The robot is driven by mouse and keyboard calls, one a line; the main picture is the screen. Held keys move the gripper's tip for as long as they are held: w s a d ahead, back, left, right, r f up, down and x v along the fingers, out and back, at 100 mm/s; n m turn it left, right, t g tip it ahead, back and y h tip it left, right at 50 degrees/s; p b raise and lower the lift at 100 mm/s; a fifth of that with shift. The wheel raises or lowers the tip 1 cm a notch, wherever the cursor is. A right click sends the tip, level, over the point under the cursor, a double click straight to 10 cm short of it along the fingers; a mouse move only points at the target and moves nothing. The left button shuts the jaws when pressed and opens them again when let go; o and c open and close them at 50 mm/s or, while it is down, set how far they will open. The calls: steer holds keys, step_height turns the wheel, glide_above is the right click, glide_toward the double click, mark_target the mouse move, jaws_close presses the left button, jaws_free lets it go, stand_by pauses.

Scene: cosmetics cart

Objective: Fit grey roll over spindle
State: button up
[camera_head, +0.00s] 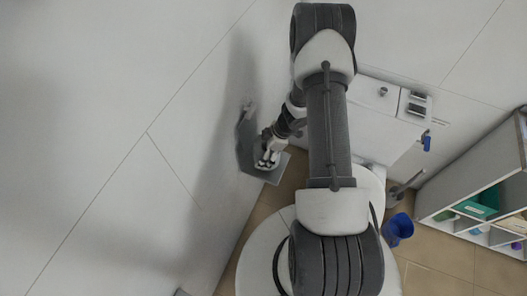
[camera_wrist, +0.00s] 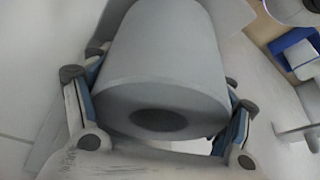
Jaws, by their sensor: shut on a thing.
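The grey roll (camera_wrist: 165,70) fills the middle of the wrist view, its end with the dark core hole facing the camera. My gripper (camera_wrist: 160,120) is shut on it, with one blue-padded finger on each side. In the head view my gripper (camera_head: 268,158) is close to the white wall, over a grey plate-like fixture (camera_head: 270,177). The roll cannot be made out clearly there. I cannot make out the spindle in either view; the roll, gripper or arm may hide it. I cannot tell whether the roll touches the fixture.
The white wall (camera_head: 130,90) is close on the left. A white cabinet or cistern (camera_head: 385,115) is at the back right, with a blue item (camera_head: 427,141) at its side. A blue bin (camera_head: 398,229) stands on the tan floor. A shelf unit (camera_head: 470,180) is at the far right.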

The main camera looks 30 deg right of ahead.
steer(key=shift+f+b, duration=0.45)
steer(key=shift+f, duration=0.95)
steer(key=o, duration=1.2)
steer(key=v, duration=1.2)
steer(key=shift+r, duration=0.1)
